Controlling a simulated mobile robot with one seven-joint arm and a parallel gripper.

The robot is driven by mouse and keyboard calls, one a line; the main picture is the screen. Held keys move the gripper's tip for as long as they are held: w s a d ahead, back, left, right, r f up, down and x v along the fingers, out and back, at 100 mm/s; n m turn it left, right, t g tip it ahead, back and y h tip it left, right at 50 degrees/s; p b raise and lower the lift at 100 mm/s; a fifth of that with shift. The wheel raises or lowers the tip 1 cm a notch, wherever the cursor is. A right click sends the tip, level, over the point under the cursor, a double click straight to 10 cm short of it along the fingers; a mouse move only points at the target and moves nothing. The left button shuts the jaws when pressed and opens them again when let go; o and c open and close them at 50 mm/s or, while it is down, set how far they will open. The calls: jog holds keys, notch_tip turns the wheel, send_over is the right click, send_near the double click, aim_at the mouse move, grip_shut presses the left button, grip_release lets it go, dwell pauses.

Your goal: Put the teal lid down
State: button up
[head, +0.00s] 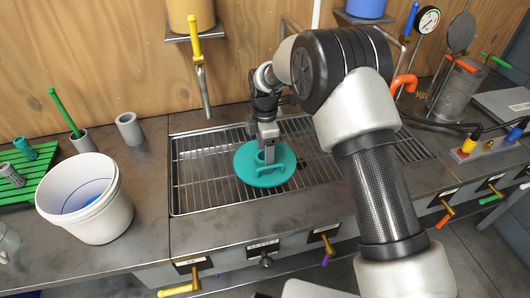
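The teal lid (248,172) is a flat round disc with a raised handle, lying level at the wire grate (205,180) in the middle of the bench. I cannot tell whether it rests on the grate or hangs just above it. My gripper (269,156) points down at the lid's handle, with its fingertips at or touching it. The fingers overlap in this view, so their gap is hidden. My arm covers the right part of the grate.
A white bucket (112,215) stands left of the grate, with a grey cup (129,128) behind it. A yellow-handled tap (195,40) hangs over the grate's back edge. A green rack (38,168) is far left. The grate's left part is bare.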

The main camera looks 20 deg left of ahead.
notch_tip(320, 180, up, 12)
jog(key=s+d+r+m+t, duration=0.1)
jog(key=d+r+m, duration=0.3)
jog(key=d+r, duration=0.45)
jog(key=s+d+r+m+t, duration=0.2)
jog(key=s+d+r+m, duration=0.65)
jog(key=d, duration=0.35)
jog(key=s+d+m+t, duration=0.2)
jog(key=s+d+m, duration=1)
jog(key=s, duration=0.4)
jog(key=shift+s+f+t, duration=0.15)
jog(key=shift+s+t, duration=0.05)
jog(key=shift+t, duration=0.1)
